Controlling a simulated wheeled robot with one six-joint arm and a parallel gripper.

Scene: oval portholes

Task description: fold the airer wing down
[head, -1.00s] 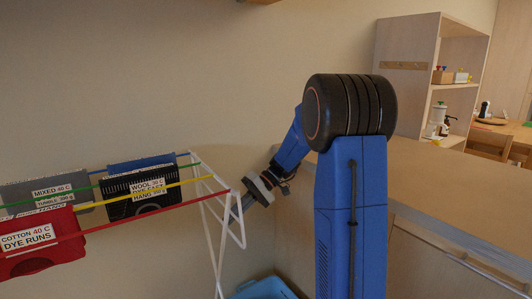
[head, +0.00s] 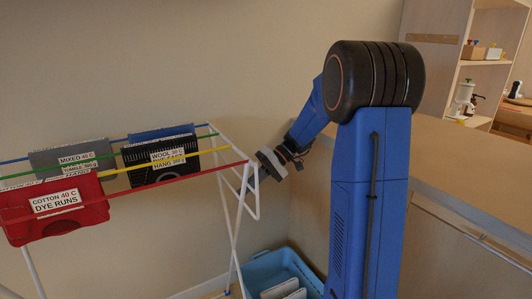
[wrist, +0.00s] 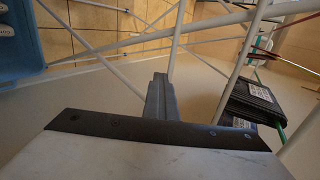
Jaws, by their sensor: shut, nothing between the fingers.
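The airer (head: 236,150) stands at the left in the head view, with a white frame and blue, green, yellow and red lines. At its right end white tubes (head: 256,200) slope downward; I cannot tell which of them belong to the wing and which to the legs. My gripper (head: 262,168) is close beside that end, partly hidden behind the tubes. In the wrist view its fingers (wrist: 161,95) are shut and empty, near white tubes (wrist: 175,40) that cross the view. I cannot tell whether they touch.
Labelled red (head: 60,222), grey (head: 75,156) and black (head: 160,172) cloths hang on the lines. A blue basket (head: 262,270) with pale items stands on the floor below my gripper. A wooden counter (head: 470,190) is at the right, and a plain wall behind.

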